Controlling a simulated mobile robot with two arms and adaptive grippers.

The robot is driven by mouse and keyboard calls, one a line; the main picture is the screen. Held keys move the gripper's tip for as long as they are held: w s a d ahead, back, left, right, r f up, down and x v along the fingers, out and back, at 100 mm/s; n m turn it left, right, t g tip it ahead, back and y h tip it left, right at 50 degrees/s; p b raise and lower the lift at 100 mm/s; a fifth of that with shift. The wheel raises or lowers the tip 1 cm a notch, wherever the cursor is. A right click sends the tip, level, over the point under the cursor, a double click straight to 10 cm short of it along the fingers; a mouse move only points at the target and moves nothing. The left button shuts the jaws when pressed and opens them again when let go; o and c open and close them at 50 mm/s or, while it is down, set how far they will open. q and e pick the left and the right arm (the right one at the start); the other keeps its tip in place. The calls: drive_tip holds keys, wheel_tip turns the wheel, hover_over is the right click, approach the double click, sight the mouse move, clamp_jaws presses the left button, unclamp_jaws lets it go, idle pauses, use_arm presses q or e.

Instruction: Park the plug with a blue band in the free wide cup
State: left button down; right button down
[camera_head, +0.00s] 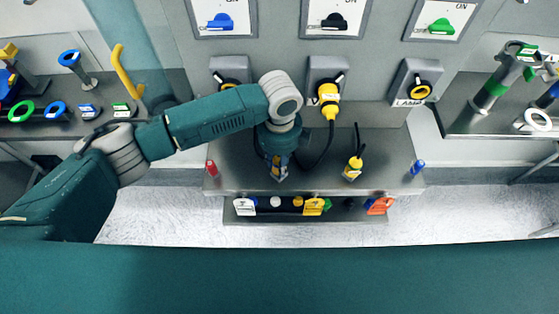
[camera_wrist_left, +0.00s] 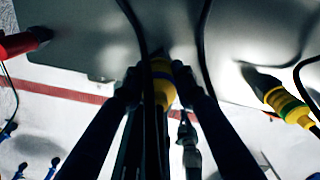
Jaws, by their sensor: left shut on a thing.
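My left gripper (camera_head: 279,170) points down over the grey shelf in the head view. In the left wrist view its two fingers (camera_wrist_left: 156,84) are shut on a yellow plug (camera_wrist_left: 163,92) with a dark bluish band. The fingers and wrist hide most of this plug in the head view. A black cable hangs beside it. A second yellow plug (camera_head: 353,168) stands apart on the shelf to the right and also shows in the left wrist view (camera_wrist_left: 288,104). I cannot make out a wide cup clearly. My right gripper is not in view.
A yellow plug (camera_head: 328,96) sits in the middle wall socket, its cable hanging near my wrist. A red item (camera_head: 212,168) and a blue item (camera_head: 418,167) stand at the ends of the shelf (camera_head: 395,148). A lower ledge holds several coloured tags and pieces.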

use_arm(q)
drive_tip(key=shift+r, duration=0.1)
drive_tip(key=shift+f, duration=0.75)
idle(0.4)
drive_tip(key=c, duration=1.3)
unclamp_jaws()
wheel_tip(320, 180, up, 12)
drive_tip(key=shift+r, duration=0.1)
